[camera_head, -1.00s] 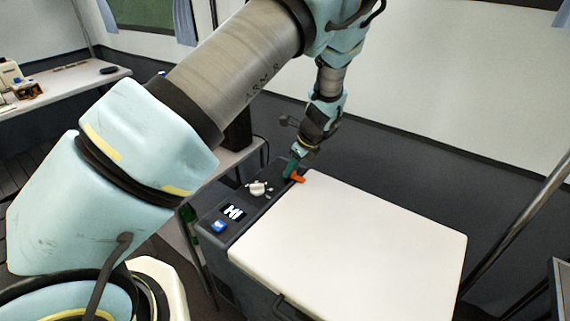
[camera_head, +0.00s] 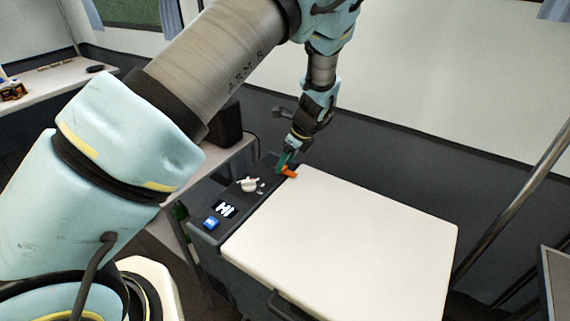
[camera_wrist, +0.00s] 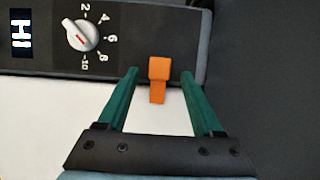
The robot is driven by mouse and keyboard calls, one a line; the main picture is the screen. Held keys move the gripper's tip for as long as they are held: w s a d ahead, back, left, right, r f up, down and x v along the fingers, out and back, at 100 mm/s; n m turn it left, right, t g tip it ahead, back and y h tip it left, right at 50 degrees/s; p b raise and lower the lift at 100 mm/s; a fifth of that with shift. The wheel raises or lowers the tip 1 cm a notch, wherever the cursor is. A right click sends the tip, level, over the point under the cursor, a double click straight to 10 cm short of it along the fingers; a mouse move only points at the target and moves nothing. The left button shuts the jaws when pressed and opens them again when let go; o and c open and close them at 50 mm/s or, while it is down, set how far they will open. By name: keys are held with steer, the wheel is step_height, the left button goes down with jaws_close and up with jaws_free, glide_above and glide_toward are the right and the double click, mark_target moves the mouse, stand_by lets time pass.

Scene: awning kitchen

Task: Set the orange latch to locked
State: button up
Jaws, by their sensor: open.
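The orange latch (camera_head: 289,171) sits at the far end of the dark control panel, at the edge of the white lid (camera_head: 345,230). In the wrist view the latch (camera_wrist: 158,80) lies between the two green fingers, with its narrow tab pointing over the white lid. My gripper (camera_wrist: 160,72) is open, one finger on each side of the latch, with a visible gap on both sides. In the head view my gripper (camera_head: 284,160) reaches down over the latch and partly hides it. I cannot tell how far the fingertips are above the panel.
A white dial (camera_wrist: 80,36) with numbers is on the panel (camera_wrist: 130,55) beside the latch. A lit display (camera_head: 225,209) and a blue button (camera_head: 211,223) are nearer on the panel. A dark wall stands close behind the box. A side table (camera_head: 60,85) is at the left.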

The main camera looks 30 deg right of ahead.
steer(key=b+v, duration=0.1)
steer(key=v, duration=0.8)
steer(key=shift+r, duration=0.2)
steer(key=shift+s, duration=0.1)
steer(key=w+a+r+n+g+h, duration=0.1)
steer(key=w+a+r+n, duration=0.1)
steer(key=a+n, duration=0.6)
steer(key=w+a+r+n+g, duration=0.1)
steer(key=w+a+r+n, duration=0.3)
steer(key=a, duration=0.8)
steer(key=s+a+r+n, duration=0.1)
steer(key=s+a+n, duration=0.2)
steer(key=a+n, duration=0.2)
steer(key=s+a+n+h, duration=0.1)
steer(key=s+a+n, duration=0.2)
steer(key=a+n, duration=0.3)
steer(key=s+a+r+n, duration=0.1)
steer(key=s+a+n, duration=0.3)
steer(key=a, duration=0.5)
steer(key=shift+a+r+n+p, duration=0.25)
steer(key=shift+r+n+p, duration=0.2)
steer(key=shift+n, duration=0.65)
steer(key=shift+w, duration=0.1)
